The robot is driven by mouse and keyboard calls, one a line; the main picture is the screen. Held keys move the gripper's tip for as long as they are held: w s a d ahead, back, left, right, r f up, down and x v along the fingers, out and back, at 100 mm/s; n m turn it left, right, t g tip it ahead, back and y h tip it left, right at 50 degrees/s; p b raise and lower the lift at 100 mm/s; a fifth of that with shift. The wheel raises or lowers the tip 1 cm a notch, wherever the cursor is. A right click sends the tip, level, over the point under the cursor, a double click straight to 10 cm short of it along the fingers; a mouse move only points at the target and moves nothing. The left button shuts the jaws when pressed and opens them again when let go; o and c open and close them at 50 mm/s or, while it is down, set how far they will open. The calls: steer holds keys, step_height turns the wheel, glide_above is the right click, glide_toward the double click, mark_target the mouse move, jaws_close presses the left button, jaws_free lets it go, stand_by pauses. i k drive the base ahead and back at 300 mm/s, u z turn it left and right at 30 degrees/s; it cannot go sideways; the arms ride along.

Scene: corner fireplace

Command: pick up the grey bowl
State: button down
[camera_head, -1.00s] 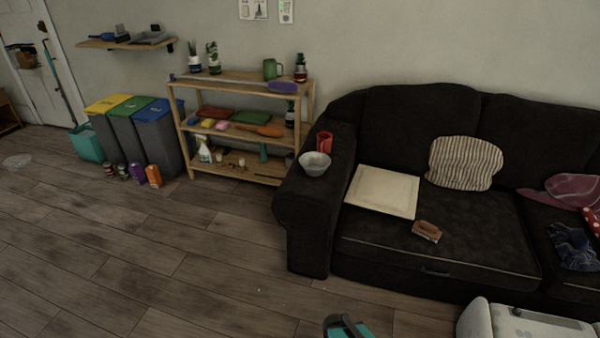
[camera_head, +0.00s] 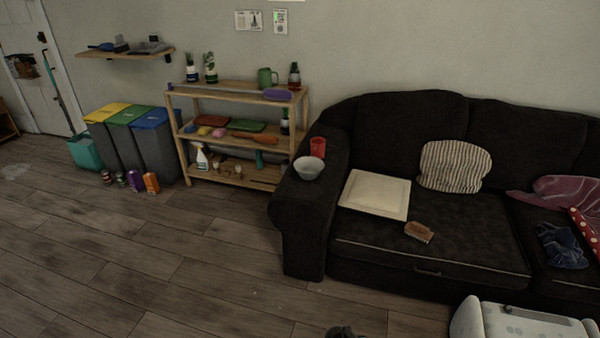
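The grey bowl (camera_head: 308,168) sits upright on the left armrest of the dark sofa (camera_head: 300,217). A red cup (camera_head: 317,147) stands just behind it on the same armrest. A small dark part at the bottom edge, right of centre, looks like the top of my arm. My gripper's fingers do not show, and nothing touches the bowl.
A cream square board (camera_head: 376,195) and a brown brush-like object (camera_head: 418,232) lie on the sofa seat. A wooden shelf (camera_head: 188,140) stands left of the sofa. A white appliance-like object (camera_head: 520,326) is at the bottom right. The wooden floor (camera_head: 170,255) is open on the left.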

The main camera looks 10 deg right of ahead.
mark_target(309, 168)
steer(key=z, duration=0.1)
steer(key=i, duration=0.95)
steer(key=z, duration=0.95)
steer(key=k, duration=0.15)
steer(key=u, duration=2.35)
steer(key=i, duration=0.2)
steer(key=u, duration=0.2)
